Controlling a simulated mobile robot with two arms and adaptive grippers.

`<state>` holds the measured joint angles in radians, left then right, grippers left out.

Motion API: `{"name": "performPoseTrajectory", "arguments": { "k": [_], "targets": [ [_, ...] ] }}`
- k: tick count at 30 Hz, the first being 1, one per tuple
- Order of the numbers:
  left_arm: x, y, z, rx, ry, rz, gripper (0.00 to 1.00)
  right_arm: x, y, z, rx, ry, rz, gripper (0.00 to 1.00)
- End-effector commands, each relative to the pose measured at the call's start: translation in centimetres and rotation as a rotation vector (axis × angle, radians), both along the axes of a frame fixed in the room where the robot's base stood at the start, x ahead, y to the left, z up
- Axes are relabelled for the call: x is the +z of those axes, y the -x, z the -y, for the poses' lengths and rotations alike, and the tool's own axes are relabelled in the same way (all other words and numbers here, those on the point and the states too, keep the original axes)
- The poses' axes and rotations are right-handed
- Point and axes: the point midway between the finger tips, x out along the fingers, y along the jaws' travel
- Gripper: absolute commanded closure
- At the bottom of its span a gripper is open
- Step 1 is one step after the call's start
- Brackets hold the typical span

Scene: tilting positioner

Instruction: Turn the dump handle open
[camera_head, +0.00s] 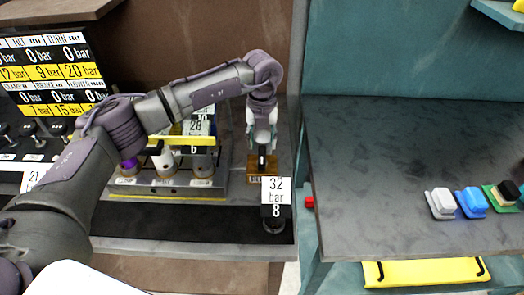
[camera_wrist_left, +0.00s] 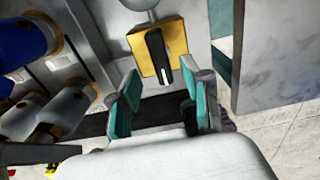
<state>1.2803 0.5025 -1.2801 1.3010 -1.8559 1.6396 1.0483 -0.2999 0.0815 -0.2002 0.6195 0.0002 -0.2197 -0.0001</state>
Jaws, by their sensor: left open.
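The dump handle (camera_wrist_left: 157,52) is a black lever on a yellow square plate (camera_wrist_left: 176,36), near the top middle of the left wrist view. In the head view the handle (camera_head: 262,158) shows partly beneath my gripper, with its orange-yellow plate (camera_head: 255,170) around it. My left gripper (camera_wrist_left: 164,100) is open, with teal pads apart and nothing between them. In the wrist view the handle lies beyond the fingertips, roughly in line with the gap. In the head view the gripper (camera_head: 262,138) hangs over the handle; contact cannot be told. My right gripper is not in view.
A rack with several cylinders (camera_head: 203,166) stands left of the handle. A tag reading 32 bar (camera_head: 276,190) stands in front of it. A pressure board (camera_head: 50,70) is at far left. A grey table (camera_head: 410,150) at right carries several coloured blocks (camera_head: 471,202).

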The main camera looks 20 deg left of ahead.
Motion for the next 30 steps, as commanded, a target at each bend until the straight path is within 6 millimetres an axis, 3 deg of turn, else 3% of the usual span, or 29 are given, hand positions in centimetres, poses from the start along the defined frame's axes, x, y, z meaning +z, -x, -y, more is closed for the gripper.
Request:
{"name": "performPoseTrajectory", "arguments": {
  "k": [3,9,26,30],
  "targets": [
    [2.7,0.0,0.0,-0.001,0.000,0.003,0.52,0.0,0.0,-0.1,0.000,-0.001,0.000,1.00],
    [5.6,0.0,0.0,0.000,0.000,0.002,0.52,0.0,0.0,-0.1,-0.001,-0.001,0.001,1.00],
    [6.5,0.0,0.0,-0.001,0.000,0.000,0.52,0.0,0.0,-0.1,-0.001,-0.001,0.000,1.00],
    [7.6,0.0,0.0,-0.001,0.000,0.000,0.52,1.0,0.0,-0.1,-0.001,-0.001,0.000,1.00]
  ]
}}
